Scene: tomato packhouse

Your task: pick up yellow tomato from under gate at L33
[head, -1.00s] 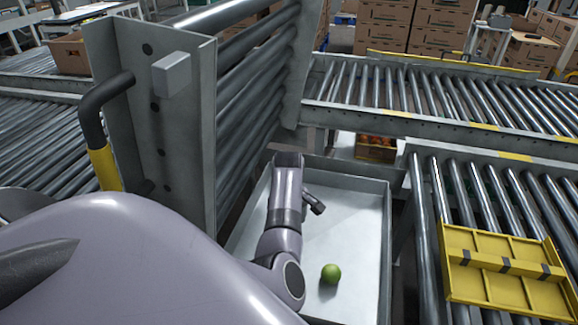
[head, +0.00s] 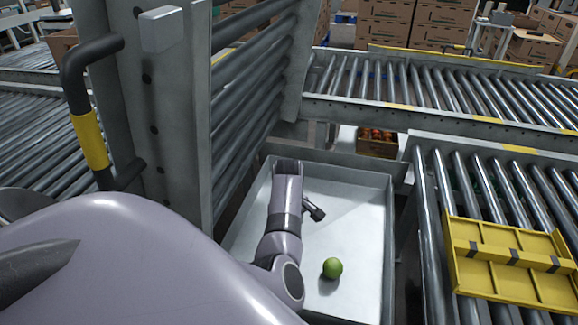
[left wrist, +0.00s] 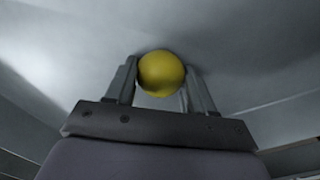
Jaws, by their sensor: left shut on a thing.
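A yellow tomato (left wrist: 162,72) sits between the two fingers of my left gripper (left wrist: 160,84) in the left wrist view. The fingers are shut on it, close to a smooth grey surface. In the head view my left arm reaches down over a grey metal tray (head: 347,186), and the yellow tomato is hidden there. The raised roller gate (head: 182,118) stands at the left of the tray. My right gripper is not in view.
A green tomato (head: 332,268) lies in the tray, right of my arm. A roller conveyor with a yellow frame (head: 505,262) borders the tray on the right. Another conveyor (head: 450,95) crosses behind. A box of red tomatoes (head: 377,143) stands beyond the tray.

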